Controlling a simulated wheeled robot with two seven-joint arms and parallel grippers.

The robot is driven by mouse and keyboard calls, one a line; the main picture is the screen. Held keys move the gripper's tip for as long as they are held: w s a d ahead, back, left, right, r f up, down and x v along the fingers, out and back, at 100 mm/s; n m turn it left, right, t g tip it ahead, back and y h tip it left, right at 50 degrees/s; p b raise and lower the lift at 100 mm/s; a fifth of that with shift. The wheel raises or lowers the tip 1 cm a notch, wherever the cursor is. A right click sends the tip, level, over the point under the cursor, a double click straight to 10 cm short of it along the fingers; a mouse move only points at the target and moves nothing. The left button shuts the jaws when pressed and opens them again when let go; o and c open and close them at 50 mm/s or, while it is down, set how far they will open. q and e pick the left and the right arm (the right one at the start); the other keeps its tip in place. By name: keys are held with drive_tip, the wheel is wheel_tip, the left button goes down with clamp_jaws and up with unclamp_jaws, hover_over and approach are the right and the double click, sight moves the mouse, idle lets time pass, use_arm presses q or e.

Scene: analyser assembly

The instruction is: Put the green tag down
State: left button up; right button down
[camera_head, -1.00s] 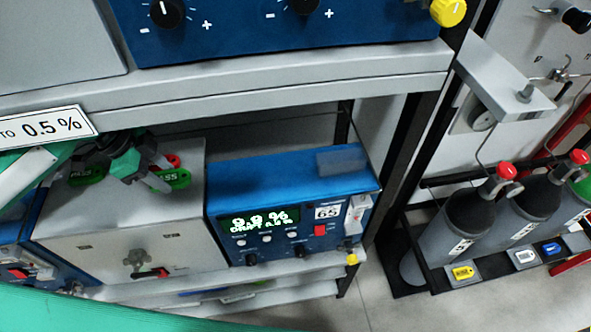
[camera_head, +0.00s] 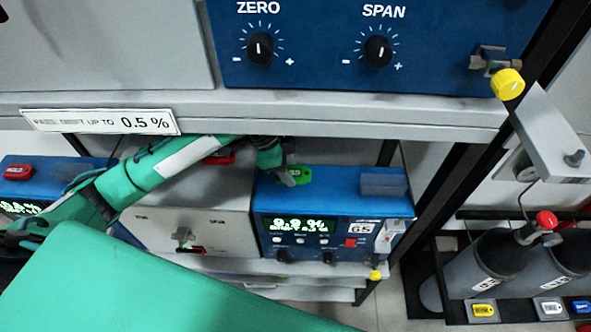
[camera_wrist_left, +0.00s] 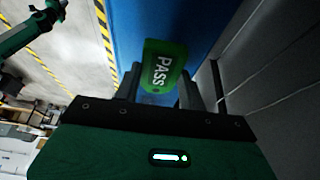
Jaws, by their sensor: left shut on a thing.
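My left gripper (camera_head: 284,176) is shut on the green tag (camera_head: 296,174). In the head view the tag is at the top of the blue analyser (camera_head: 337,207), near its left end; I cannot tell whether it touches the top. In the left wrist view the green tag (camera_wrist_left: 161,68) reads PASS and sits between the fingers, with a blue surface behind it. The fingertips are partly hidden by the tag. My right gripper is not clearly seen in either view.
A grey box (camera_head: 190,226) stands left of the analyser, with a red tag (camera_head: 219,157) on it, partly behind my left arm. Another red tag (camera_head: 18,172) lies on a blue unit at far left. The shelf edge (camera_head: 340,118) is just above my gripper. A grey block (camera_head: 384,184) occupies the analyser's right top.

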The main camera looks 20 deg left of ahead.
sight(292, 173)
use_arm(q)
drive_tip(key=shift+w+d, duration=0.25)
drive_tip(key=shift+d, duration=0.6)
drive_tip(key=shift+d+f+p, duration=0.1)
drive_tip(key=shift+p, duration=0.2)
wheel_tip(292, 173, down, 3)
drive_tip(key=shift+r+p, duration=0.2)
drive_tip(key=shift+p, duration=0.8)
drive_tip(key=shift+f, duration=0.4)
drive_tip(key=o, duration=1)
drive_tip(key=shift+f, duration=0.1)
drive_tip(key=shift+c, duration=0.2)
